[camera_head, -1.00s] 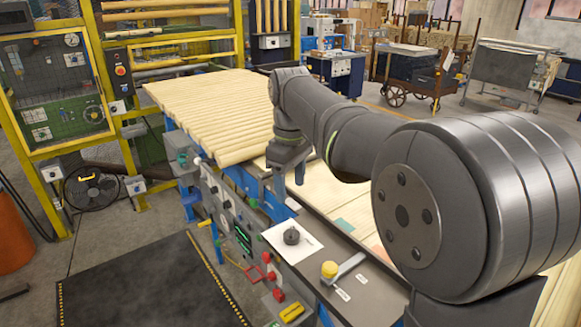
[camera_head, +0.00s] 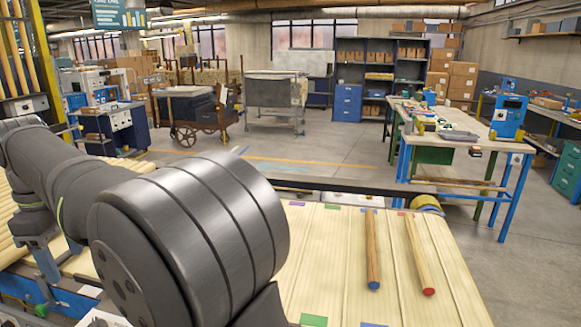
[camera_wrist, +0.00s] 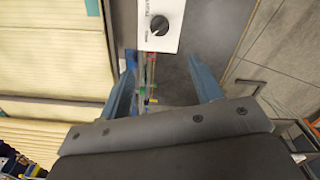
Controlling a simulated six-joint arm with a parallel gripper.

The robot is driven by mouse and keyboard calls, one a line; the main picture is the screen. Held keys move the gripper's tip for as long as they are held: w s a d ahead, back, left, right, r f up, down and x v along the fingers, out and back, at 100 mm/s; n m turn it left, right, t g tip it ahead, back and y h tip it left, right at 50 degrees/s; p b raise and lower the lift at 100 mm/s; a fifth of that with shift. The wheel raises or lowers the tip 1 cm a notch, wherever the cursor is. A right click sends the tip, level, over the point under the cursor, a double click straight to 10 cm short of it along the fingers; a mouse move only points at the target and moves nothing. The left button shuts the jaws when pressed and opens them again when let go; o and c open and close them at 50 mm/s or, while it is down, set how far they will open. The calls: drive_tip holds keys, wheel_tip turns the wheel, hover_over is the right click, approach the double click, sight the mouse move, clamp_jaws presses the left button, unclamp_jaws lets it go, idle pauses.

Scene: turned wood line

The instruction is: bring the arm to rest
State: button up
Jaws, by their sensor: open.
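My gripper (camera_wrist: 163,82) shows in the wrist view with its two blue fingers spread apart and nothing between them. It hangs over the edge of the machine, near a white plate (camera_wrist: 172,40) with a black dial (camera_wrist: 159,25). The dial lies beyond the fingertips in the picture, and I see no contact with it. In the head view my arm crosses the left side, and the gripper (camera_head: 48,265) is partly seen at the lower left, above the machine's edge.
Two rods lie on the pale slatted bed, one blue-ended (camera_head: 373,250) and one red-ended (camera_head: 419,255). Coloured patches, including a green one (camera_head: 313,320), mark the bed. A workbench (camera_head: 470,135) stands at right, a wooden cart (camera_head: 205,120) behind. Open floor lies between.

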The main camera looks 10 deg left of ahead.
sight(93, 323)
wheel_tip(93, 323, down, 18)
drive_tip(key=shift+r, duration=0.25)
idle(0.3)
drive_tip(key=shift+r, duration=0.1)
